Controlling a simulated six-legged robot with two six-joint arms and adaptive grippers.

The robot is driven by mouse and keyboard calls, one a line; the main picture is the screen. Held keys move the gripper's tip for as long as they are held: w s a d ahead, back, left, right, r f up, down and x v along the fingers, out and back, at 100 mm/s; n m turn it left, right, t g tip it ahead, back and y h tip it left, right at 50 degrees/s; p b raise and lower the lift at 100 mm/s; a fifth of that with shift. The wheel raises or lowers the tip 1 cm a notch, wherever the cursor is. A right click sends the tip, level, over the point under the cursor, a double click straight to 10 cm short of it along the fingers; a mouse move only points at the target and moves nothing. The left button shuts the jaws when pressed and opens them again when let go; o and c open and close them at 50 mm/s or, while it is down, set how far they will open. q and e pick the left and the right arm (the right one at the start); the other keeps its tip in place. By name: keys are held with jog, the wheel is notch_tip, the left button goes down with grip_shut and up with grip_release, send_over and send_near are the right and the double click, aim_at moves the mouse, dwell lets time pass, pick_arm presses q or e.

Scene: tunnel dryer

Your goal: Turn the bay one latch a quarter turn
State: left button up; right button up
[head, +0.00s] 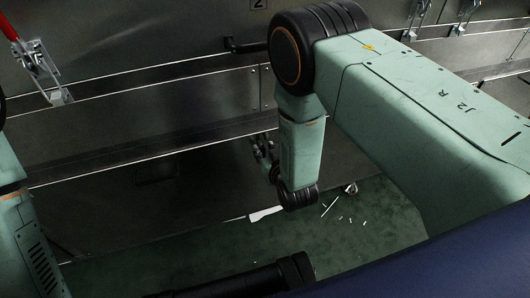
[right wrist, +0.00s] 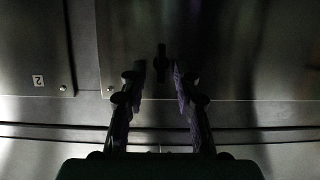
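In the right wrist view a small dark upright bar, which looks like a latch handle (right wrist: 161,58), stands on a grey metal panel. My right gripper (right wrist: 159,78) is open, with one finger on each side of the bar's line. The bar shows in the gap just beyond the fingertips; I cannot tell whether they touch it. In the head view my right gripper (head: 264,150) is small and partly hidden by my forearm, in front of the lower panel. I cannot make out the latch there.
In the head view a black handle (head: 240,46) and a red-handled clamp (head: 36,62) are on the wall. White scraps (head: 335,210) lie on the green floor (head: 370,235).

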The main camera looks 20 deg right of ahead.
grip_shut()
dwell(0.4)
